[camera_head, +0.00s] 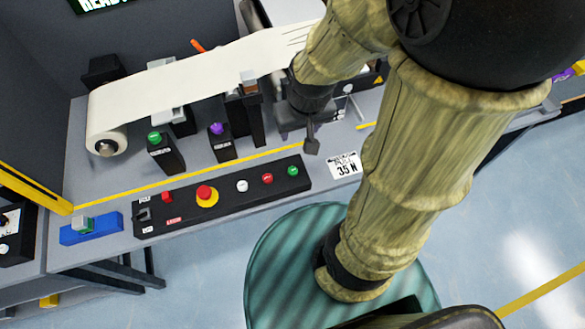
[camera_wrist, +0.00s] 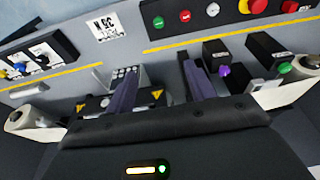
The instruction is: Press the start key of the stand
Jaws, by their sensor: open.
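The stand's black control panel (camera_head: 222,196) lies along the front edge of the grey bench. At its right end is a green button (camera_head: 293,171), which also shows in the wrist view (camera_wrist: 158,22). Left of it in the head view are a red button (camera_head: 267,179), a white button (camera_head: 242,186) and a red mushroom button on a yellow ring (camera_head: 205,194). My gripper (camera_head: 311,143) is behind the panel's right end, above the bench. In the wrist view its two dark fingers (camera_wrist: 159,72) are apart with nothing between them. The green button lies beyond the fingertips, untouched.
A white belt (camera_head: 190,78) runs behind the panel. Black posts with a green knob (camera_head: 155,137) and a purple knob (camera_head: 216,128) stand between them. A "35 N" label (camera_head: 345,165) lies right of the panel. A blue block (camera_head: 92,228) sits at the left.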

